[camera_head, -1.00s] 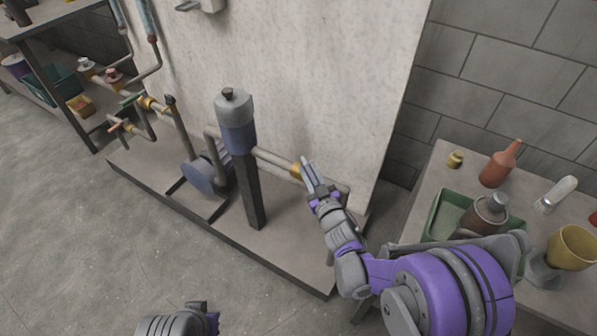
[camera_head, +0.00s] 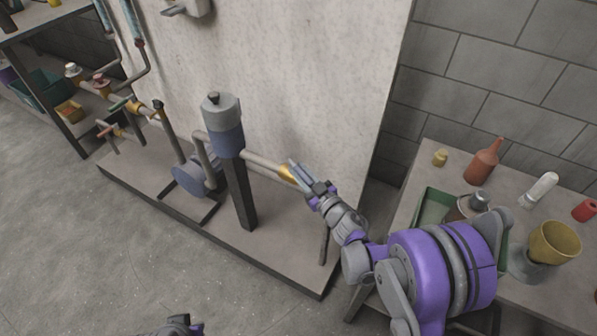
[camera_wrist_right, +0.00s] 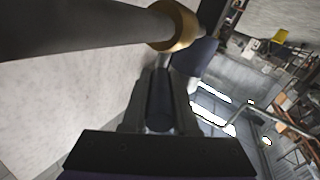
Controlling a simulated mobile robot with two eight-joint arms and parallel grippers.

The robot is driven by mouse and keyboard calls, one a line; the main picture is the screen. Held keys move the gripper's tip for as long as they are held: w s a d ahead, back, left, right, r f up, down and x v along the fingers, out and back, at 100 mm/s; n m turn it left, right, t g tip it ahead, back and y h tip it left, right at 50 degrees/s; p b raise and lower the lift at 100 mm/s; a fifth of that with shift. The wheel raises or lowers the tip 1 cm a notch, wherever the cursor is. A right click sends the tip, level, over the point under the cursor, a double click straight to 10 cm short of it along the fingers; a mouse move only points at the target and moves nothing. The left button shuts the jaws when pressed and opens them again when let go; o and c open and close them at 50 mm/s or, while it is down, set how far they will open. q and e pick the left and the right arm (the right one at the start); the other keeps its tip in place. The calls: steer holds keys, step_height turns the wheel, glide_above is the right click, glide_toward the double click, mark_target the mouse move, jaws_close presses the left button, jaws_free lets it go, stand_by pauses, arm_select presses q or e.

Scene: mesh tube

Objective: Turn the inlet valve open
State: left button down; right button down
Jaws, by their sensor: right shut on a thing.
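The valve (camera_head: 286,173) is a brass body on the grey horizontal pipe right of the blue-grey cylinder. In the right wrist view, its brass collar (camera_wrist_right: 177,25) sits at the end of the thick grey pipe. My right gripper (camera_head: 298,173) is at the valve, shut on its handle. In the wrist view its dark fingers (camera_wrist_right: 160,100) close around a narrow part just below the collar; the fingers hide most of the handle. My left gripper (camera_head: 181,327) is only partly in view at the bottom edge, away from the pipes, and its jaws cannot be made out.
The pipes stand on a low platform (camera_head: 140,178) against a pale wall panel (camera_head: 300,70). A blue pump (camera_head: 197,178) and dark post (camera_head: 238,195) are left of the valve. A side table (camera_head: 413,195) at right holds a green tray, bottles and a yellow cup.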

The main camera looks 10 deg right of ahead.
mark_target(300, 170)
steer(key=c, duration=0.7)
jaws_free()
step_height(300, 170, up, 10)
steer(key=p, duration=0.3)
